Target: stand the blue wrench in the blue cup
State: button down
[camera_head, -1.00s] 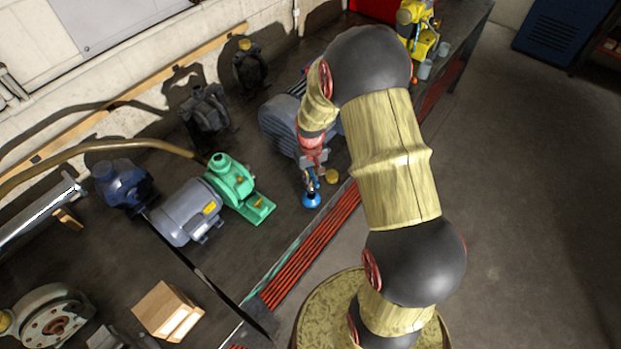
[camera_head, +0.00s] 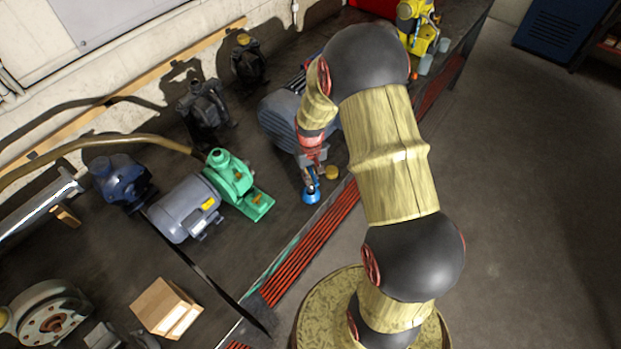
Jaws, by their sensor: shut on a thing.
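The blue cup (camera_head: 310,197) stands on the dark bench top near its front edge, right of the green pump. My gripper (camera_head: 311,172) points down just above the cup. It is shut on the blue wrench (camera_head: 312,182), of which only a small blue part shows below the jaws. The wrench's lower end is at the cup's mouth. I cannot tell at this size how far inside the cup it is.
A small yellow round thing (camera_head: 331,172) sits close right of the cup. A grey-blue motor (camera_head: 280,118) stands behind my gripper. The green pump (camera_head: 232,180) and a grey motor (camera_head: 184,209) are to the left. Orange-red strips (camera_head: 310,248) run along the bench's front.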

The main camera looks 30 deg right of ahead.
jog(key=shift+f+b, duration=1.3)
jog(key=shift+f, duration=0.55)
jog(key=c, duration=1.8)
grip_release()
jog(key=shift+c, duration=0.2)
jog(key=shift+r+p, duration=1.85)
jog(key=shift+r, duration=1.15)
notch_tip(320, 180, up, 12)
